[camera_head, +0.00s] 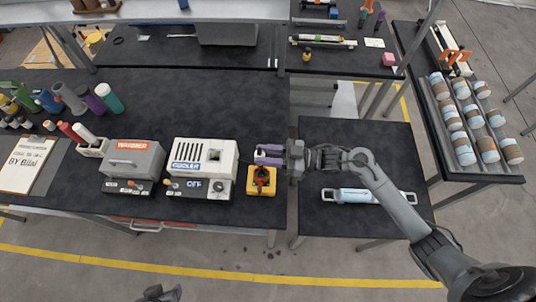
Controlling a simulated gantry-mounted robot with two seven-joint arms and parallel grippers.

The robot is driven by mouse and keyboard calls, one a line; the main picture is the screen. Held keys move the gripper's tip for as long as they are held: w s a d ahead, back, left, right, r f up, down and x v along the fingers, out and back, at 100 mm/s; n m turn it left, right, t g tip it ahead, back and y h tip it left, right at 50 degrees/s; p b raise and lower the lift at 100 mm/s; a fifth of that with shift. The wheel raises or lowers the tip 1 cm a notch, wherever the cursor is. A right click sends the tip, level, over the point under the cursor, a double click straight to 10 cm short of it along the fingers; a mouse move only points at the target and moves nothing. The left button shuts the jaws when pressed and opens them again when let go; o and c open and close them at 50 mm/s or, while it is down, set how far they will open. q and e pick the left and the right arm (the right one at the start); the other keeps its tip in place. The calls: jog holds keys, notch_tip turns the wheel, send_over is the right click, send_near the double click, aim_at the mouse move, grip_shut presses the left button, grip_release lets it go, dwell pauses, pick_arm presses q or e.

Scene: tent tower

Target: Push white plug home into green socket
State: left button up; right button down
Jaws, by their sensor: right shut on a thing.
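My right gripper (268,154) reaches in from the right, just right of the cooler, above and behind the yellow box with the red knob. Its purple fingers are shut on a small pale piece, which looks like the white plug; it is mostly hidden by the fingers. I cannot make out the green socket. The white cooler (222,153) stands left of the fingertips, its display reading OFF. A dark part of my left gripper (160,293) shows at the bottom edge, away from the table; its jaws are unclear.
The yellow box with a red knob (261,181) sits close below the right gripper. The grey warmer (134,160) stands left of the cooler. Several bottles line the left back. A pale blue cylinder in a holder (356,196) lies under my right arm.

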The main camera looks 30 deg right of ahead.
dwell(0.3)
notch_tip(320, 180, down, 6)
jog(key=b, duration=0.4)
jog(key=shift+r, duration=0.1)
dwell(0.3)
dwell(0.5)
dwell(0.8)
jog(key=shift+p, duration=0.5)
dwell(0.3)
dwell(0.5)
jog(key=shift+f+b, duration=0.85)
jog(key=shift+f, duration=0.15)
